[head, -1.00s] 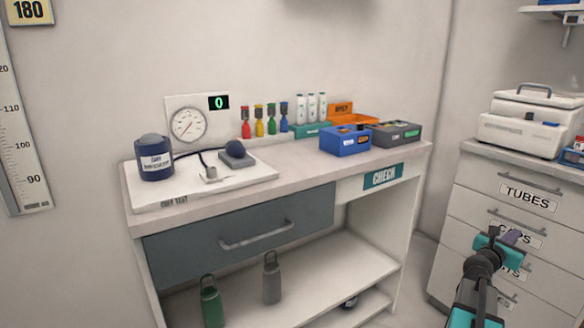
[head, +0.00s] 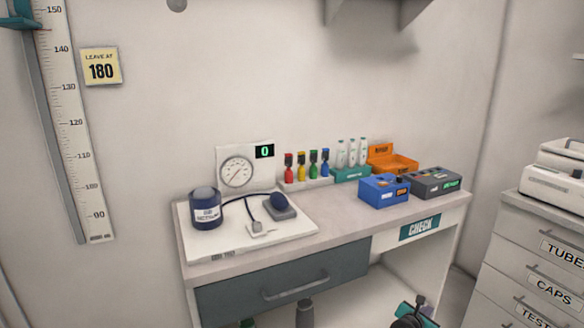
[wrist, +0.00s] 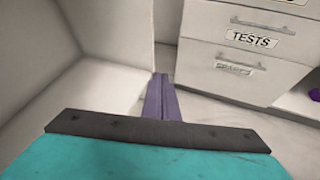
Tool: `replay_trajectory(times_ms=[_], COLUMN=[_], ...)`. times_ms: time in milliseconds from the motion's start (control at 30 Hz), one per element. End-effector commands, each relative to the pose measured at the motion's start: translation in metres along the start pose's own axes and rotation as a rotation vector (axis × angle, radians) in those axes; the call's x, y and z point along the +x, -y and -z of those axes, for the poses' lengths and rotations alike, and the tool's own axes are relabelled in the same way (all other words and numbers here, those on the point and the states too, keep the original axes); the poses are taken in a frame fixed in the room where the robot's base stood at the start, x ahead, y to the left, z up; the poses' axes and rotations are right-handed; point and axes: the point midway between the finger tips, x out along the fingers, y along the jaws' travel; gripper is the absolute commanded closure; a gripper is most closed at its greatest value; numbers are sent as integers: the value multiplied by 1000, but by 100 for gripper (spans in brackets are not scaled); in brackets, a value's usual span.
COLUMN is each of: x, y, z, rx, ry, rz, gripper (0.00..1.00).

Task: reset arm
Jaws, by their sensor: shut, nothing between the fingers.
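My gripper (wrist: 160,95) shows in the wrist view as two purple fingers pressed together, shut with nothing between them. It points toward the floor between the desk and the drawer cabinet. In the head view only part of my arm shows at the bottom edge, in front of the desk's right end, and the fingertips are hard to make out.
A drawer cabinet (head: 520,245) stands at right. A height scale (head: 80,130) hangs on the left wall.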

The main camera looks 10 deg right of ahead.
Motion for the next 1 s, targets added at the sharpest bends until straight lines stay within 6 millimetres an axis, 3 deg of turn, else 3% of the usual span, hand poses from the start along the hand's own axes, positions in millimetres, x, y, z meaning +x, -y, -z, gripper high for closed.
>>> replay_trajectory(times_ms=[33, 233, 467, 700, 1000], x=[-15, -60, -124, -205, -312], y=[-8, -23, -16, 16, 76], z=[13, 85, 167, 246, 321], rx=[25, 164, 358, 593, 906], ry=[-37, -183, -352, -501, -574], rz=[0, 43, 170, 411, 847], gripper=[100, 100, 100, 100, 100])
